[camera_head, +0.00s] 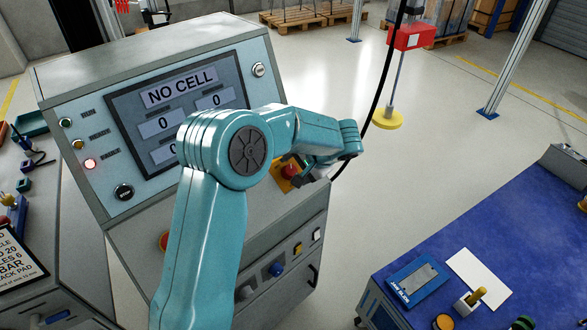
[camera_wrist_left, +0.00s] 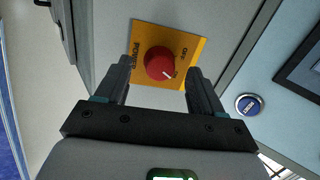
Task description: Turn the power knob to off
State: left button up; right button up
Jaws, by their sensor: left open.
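The power knob (camera_head: 290,171) is a round red knob on a yellow-orange plate on the sloping front of the grey control console. In the left wrist view the red knob (camera_wrist_left: 160,64) sits on the yellow plate (camera_wrist_left: 185,46), with POWER and OFF lettering and a white pointer line towards its lower right. My left gripper (camera_wrist_left: 160,80) is open, its two dark fingers on either side of the knob's near part. I cannot tell whether they touch it. In the head view my left gripper (camera_head: 305,172) is partly hidden by its own arm. My right gripper is not in view.
The console screen (camera_head: 182,105) reads NO CELL and is partly covered by my arm. A dark round button (camera_head: 124,192) and a lit red lamp (camera_head: 90,163) are at its left. A blue-topped bench (camera_head: 490,220) stands at the right, with open floor between.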

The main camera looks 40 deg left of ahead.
aim_at(289, 171)
pick_arm(q)
jog(key=shift+x, duration=1.25)
jog(key=shift+w, duration=0.1)
jog(key=c, duration=1.1)
jog(key=shift+o, duration=0.2)
